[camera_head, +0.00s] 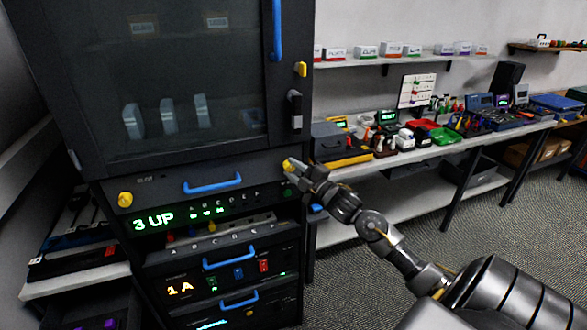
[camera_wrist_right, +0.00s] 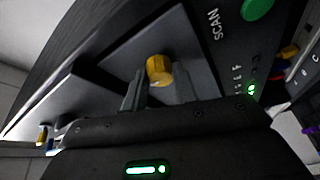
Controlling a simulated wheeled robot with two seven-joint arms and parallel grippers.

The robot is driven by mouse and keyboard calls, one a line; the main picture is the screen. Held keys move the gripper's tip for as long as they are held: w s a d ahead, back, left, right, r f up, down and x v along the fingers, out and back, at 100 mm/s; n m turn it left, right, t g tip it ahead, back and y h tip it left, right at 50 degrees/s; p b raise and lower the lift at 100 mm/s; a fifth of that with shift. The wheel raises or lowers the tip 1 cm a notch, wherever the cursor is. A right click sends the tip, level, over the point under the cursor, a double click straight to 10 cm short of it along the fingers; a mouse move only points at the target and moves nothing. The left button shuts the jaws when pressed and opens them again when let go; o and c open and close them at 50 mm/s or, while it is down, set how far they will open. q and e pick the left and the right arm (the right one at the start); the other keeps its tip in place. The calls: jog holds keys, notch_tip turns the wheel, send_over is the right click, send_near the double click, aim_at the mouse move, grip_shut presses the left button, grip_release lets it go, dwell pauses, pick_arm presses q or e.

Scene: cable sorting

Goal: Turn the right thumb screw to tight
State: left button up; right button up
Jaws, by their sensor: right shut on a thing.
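The right thumb screw is a yellow knob (camera_head: 289,164) at the right end of the rack panel that has a blue handle. In the right wrist view the yellow knob (camera_wrist_right: 160,69) sits between the two grey fingertips. My right gripper (camera_head: 296,168) reaches in from the right and is shut on this knob. The fingertips (camera_wrist_right: 158,86) cover the knob's sides. Whether the screw is tight cannot be told. The left thumb screw (camera_head: 125,199) is a similar yellow knob at the panel's left end. My left gripper is not in view.
A dark glass cabinet door (camera_head: 200,75) with a blue handle is above the panel. Rack units with green "3 UP" (camera_head: 154,220) and orange "1A" displays are below. A cluttered workbench (camera_head: 390,157) stands to the right. Grey carpet (camera_head: 400,225) is open beside the rack.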

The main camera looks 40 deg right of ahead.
jog(key=shift+n+g, duration=0.4)
jog(key=shift+n, duration=0.5)
jog(key=o, duration=1)
